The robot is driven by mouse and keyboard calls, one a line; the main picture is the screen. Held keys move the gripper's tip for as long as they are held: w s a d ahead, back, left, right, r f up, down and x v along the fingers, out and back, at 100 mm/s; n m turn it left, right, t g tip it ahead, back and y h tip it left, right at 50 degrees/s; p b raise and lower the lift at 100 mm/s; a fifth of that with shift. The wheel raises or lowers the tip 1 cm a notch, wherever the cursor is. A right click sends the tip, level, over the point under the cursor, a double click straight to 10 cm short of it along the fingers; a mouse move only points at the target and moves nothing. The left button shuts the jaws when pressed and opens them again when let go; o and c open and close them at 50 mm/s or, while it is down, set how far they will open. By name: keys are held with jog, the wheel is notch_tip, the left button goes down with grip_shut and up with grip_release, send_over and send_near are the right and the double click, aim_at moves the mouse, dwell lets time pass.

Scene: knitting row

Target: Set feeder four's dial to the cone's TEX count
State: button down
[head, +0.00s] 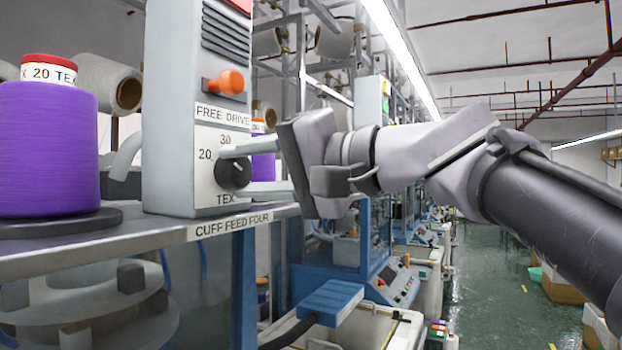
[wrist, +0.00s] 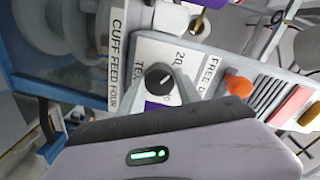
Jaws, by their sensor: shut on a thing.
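The purple yarn cone (head: 48,148) stands at the left of the head view on a dark round base; its top label (head: 48,74) reads "20 TEX". The black dial (head: 233,174) sits on a white plate marked 20, 30 and TEX, on the grey feeder box above the label "CUFF FEED FOUR" (head: 232,227). My gripper (head: 237,170) reaches in from the right with its fingers around the dial, shut on it. In the wrist view the dial (wrist: 158,77) shows a white mark that seems to point toward 20; the 30 is hidden there.
An orange knob (head: 227,83) sticks out above the dial, below a vent. The metal shelf (head: 110,241) runs under the feeder. A blue-topped machine part (head: 330,302) is below my gripper.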

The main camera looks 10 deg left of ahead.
dwell(0.5)
jog(key=c, duration=0.8)
grip_release()
jog(key=shift+c, duration=0.2)
jog(key=shift+s+d, duration=0.1)
